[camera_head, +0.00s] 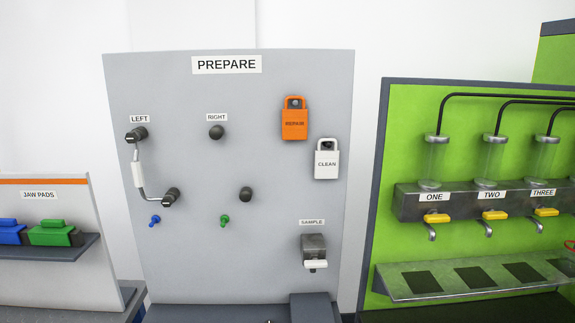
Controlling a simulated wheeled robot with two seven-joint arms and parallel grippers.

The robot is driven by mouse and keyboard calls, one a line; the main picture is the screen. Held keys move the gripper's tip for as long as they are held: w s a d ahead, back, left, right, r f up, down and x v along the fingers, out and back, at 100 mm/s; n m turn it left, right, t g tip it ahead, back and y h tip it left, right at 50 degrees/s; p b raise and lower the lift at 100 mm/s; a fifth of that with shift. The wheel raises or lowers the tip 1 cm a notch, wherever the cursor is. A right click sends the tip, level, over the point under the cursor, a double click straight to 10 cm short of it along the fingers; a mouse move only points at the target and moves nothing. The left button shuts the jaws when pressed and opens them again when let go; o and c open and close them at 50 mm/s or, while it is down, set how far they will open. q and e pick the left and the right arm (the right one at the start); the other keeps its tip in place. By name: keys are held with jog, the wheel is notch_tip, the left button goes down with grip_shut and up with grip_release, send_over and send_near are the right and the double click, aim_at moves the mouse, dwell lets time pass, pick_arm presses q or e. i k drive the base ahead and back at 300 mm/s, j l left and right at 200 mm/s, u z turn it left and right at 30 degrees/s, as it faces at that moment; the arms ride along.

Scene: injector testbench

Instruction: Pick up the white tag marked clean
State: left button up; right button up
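The white tag (327,163) marked CLEAN hangs on the right side of the grey PREPARE panel (225,110). It has a dark hole near its top where it seems to hang on a peg. An orange tag (294,122) with a dark word, seemingly REPAIR, hangs above and to the left of it. The two tags are apart. Neither of my grippers shows in the head view.
A SAMPLE holder (314,249) juts out below the white tag. A bent tube with a white grip (138,174) is on the panel's left. A green bench (410,120) with yellow-handled taps stands at the right. Jaw pads (50,233) lie on a shelf at the left.

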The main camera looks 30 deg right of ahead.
aim_at(326, 163)
jog(key=z, duration=1.3)
